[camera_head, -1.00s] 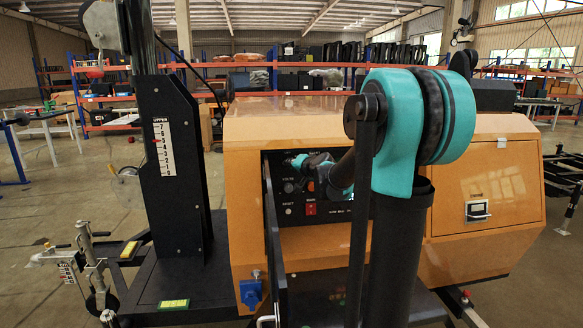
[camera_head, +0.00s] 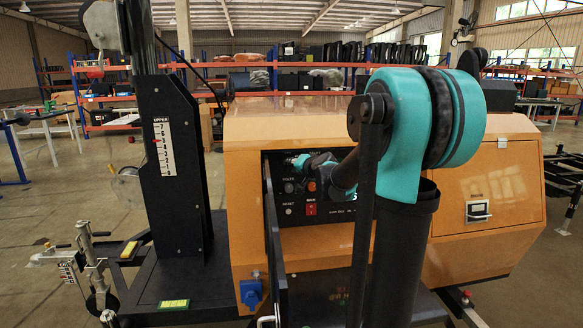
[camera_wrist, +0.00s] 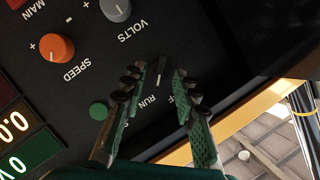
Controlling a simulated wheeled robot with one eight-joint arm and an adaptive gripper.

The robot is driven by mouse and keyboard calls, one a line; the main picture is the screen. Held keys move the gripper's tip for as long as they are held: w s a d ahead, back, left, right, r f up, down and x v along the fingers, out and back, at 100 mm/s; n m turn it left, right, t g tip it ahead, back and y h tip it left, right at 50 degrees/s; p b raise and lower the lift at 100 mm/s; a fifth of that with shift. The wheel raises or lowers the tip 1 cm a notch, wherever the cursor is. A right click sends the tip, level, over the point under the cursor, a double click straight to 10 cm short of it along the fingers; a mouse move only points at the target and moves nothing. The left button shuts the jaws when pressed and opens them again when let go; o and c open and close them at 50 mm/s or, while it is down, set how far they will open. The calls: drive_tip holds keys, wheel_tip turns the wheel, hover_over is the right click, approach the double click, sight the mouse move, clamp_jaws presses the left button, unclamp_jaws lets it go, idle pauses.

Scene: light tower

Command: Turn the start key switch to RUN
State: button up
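The start key switch (camera_wrist: 161,71) shows in the wrist view as a thin grey key bar on the black panel (camera_wrist: 75,85). Its lower end lies between the RUN label and the partly hidden OFF label, tilted slightly toward RUN. My gripper (camera_wrist: 155,75) is open, with one finger on each side of the key. A gap shows on both sides; I cannot tell any contact. In the head view my gripper (camera_head: 298,161) is small at the panel's upper left and hides the switch.
An orange SPEED knob (camera_wrist: 57,47), a grey VOLTS knob (camera_wrist: 117,9) and a green button (camera_wrist: 98,111) sit near the fingers. A red MAIN switch (camera_head: 311,208) is lower on the panel. The orange housing (camera_head: 250,190) and an open black door (camera_head: 275,240) border the panel.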

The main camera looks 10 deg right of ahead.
drive_tip(key=v, duration=1)
drive_tip(key=shift+s, duration=0.4)
drive_tip(key=shift+d, duration=0.1)
drive_tip(key=s+a+f+n+g+h, duration=0.1)
drive_tip(key=s+a+f+n+g, duration=0.2)
drive_tip(key=s+f, duration=0.75)
drive_tip(key=s+a+f+n+g, duration=0.15)
drive_tip(key=s+f+g, duration=0.35)
drive_tip(key=s+f, duration=0.6)
drive_tip(key=s+d+f+n+g+h, duration=0.1)
drive_tip(key=s+d+f+g+h, duration=0.1)
drive_tip(key=s+d+f, duration=0.3)
drive_tip(key=s+f+h, duration=0.1)
drive_tip(key=s+f, duration=0.2)
drive_tip(key=shift+s+f+n, duration=0.2)
drive_tip(key=shift+s+n, duration=0.1)
drive_tip(key=shift+n, duration=0.05)
